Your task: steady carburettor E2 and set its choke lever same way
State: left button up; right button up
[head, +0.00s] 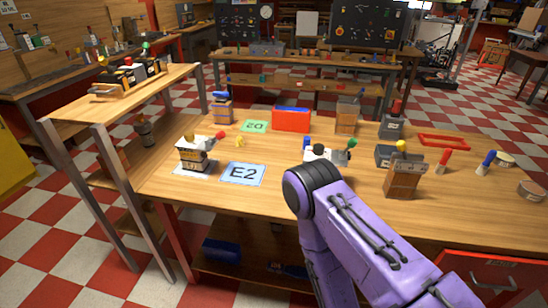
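The carburettor (193,155) beside the blue card marked E2 (243,174) stands upright on a white sheet at the left of the wooden table. It has a pale body, a dark band and a yellow top. A lever with a red knob (220,134) sticks out to its right, tilted slightly up. No gripper touches it. A purple arm of mine comes in from the lower right and bends at a black joint in the middle. Its gripper is out of view, and so is my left gripper.
A similar unit with a blue top (222,107) stands behind, near a green card (254,126). A red bin (291,118) is at the back. A brown block (403,177) stands at right. A white unit with a green knob (351,143) is partly hidden behind my arm.

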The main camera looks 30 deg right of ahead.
aim_at(353, 142)
jog(key=u, duration=0.65)
jog(key=i, duration=1.4)
jog(key=z, duration=2.9)
